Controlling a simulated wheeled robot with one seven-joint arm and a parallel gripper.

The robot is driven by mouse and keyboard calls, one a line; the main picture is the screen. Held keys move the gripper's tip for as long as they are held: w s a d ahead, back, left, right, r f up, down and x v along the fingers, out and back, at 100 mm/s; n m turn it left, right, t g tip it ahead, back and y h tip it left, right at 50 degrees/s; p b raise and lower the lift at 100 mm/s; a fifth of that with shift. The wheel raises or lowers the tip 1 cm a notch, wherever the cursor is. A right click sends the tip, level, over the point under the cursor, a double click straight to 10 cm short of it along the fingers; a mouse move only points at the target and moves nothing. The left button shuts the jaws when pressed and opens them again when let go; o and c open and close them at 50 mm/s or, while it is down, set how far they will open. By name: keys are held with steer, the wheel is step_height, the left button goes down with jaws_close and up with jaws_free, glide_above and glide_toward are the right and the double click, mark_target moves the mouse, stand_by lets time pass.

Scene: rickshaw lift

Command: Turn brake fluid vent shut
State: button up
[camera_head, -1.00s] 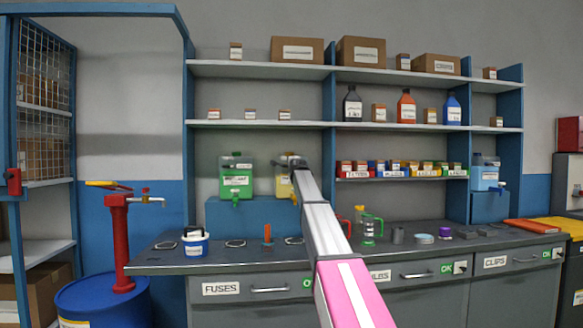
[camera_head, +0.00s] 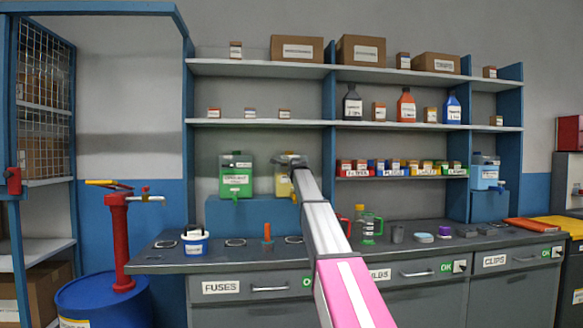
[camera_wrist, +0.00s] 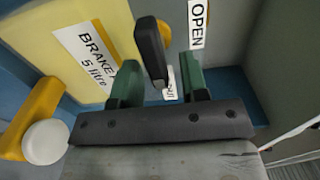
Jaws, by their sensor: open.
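The yellow brake fluid container (camera_head: 281,186) stands on the blue ledge below the shelves, partly hidden by my arm. In the wrist view its yellow side (camera_wrist: 60,40) carries a white label (camera_wrist: 88,55) reading "BRAKE" and "5 litre". A dark lever (camera_wrist: 149,45), apparently the vent handle, lies between my two green fingers. My gripper (camera_wrist: 160,84) is open around it, with a gap visible on each side. It also shows at the container's top in the head view (camera_head: 289,163). An "OPEN" label (camera_wrist: 197,22) is beside the lever; a second small label (camera_wrist: 169,88) is mostly hidden.
A yellow tap with a white end (camera_wrist: 44,142) sticks out at lower left in the wrist view. A green container (camera_head: 236,178) stands left of the yellow one. The shelf (camera_head: 260,123) is above. The counter (camera_head: 180,265) holds a white-and-blue tub (camera_head: 195,246) and other small items.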

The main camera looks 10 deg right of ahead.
steer(key=shift+s, duration=0.15)
steer(key=s, duration=1)
steer(key=shift+s, duration=0.25)
